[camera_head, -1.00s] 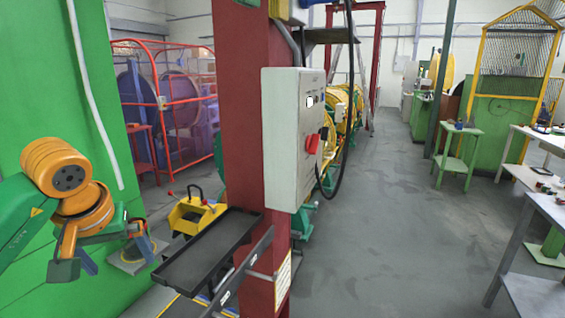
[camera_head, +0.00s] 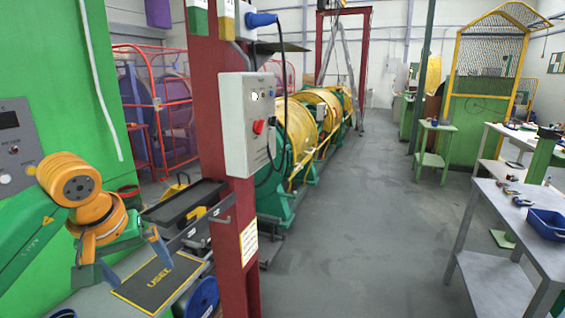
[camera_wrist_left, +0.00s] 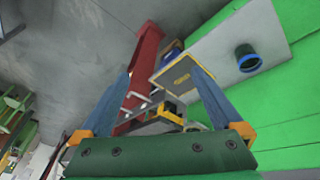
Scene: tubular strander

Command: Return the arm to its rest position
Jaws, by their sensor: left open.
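My left arm (camera_head: 90,205), orange and green, comes in from the left in the head view, bent in front of the green wall. Its left gripper (camera_head: 125,262) has two blue-grey fingers spread apart with nothing between them. In the left wrist view the gripper (camera_wrist_left: 160,75) also shows open and empty, its blue fingers apart. My right arm and gripper are in neither view.
A red post (camera_head: 222,110) with a grey switch box (camera_head: 238,150) stands close ahead. A black tray (camera_head: 185,203) and a yellow-edged "USED" mat (camera_head: 157,283) lie near the gripper. A grey table (camera_head: 505,225) stands right. The aisle floor (camera_head: 370,200) is clear.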

